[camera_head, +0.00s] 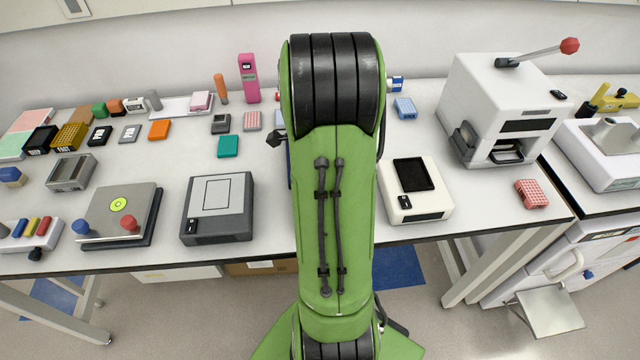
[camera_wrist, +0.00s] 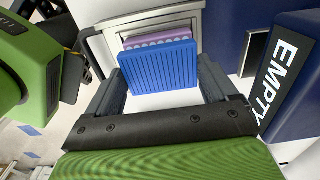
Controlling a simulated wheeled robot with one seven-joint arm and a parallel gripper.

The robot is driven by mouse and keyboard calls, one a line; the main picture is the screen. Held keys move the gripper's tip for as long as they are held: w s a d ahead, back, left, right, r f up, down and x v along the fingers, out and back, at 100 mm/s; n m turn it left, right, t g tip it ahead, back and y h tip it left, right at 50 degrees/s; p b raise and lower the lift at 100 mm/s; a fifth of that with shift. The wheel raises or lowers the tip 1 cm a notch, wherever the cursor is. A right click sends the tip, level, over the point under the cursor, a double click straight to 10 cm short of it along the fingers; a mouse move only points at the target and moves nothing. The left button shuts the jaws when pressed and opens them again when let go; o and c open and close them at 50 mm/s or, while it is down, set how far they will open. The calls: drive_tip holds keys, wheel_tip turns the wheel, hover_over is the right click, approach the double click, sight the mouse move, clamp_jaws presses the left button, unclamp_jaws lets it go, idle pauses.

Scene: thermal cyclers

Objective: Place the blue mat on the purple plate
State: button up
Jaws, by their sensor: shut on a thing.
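The blue mat (camera_wrist: 157,66) is a ribbed flat slab in the wrist view, between the two fingers of my gripper (camera_wrist: 160,72). My gripper is shut on it at its left and right sides. The purple plate (camera_wrist: 160,39) shows as a strip with a row of rounded wells just beyond the mat's upper edge; the mat hides the rest of it. The plate lies within a white frame or opening (camera_wrist: 118,34). I cannot tell whether mat and plate touch. In the head view my green arm hides my gripper, the mat and the plate.
A dark blue box marked EMPTY (camera_wrist: 288,75) stands close to the right of my gripper in the wrist view. In the head view, a grey device (camera_head: 218,208) stands left of my arm and a white device (camera_head: 415,190) right of it. Small blocks crowd the table's left.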

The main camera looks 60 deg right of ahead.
drive_tip(key=shift+f, duration=0.7)
drive_tip(key=shift+w, duration=0.15)
drive_tip(key=shift+f, duration=0.15)
drive_tip(key=o, duration=0.8)
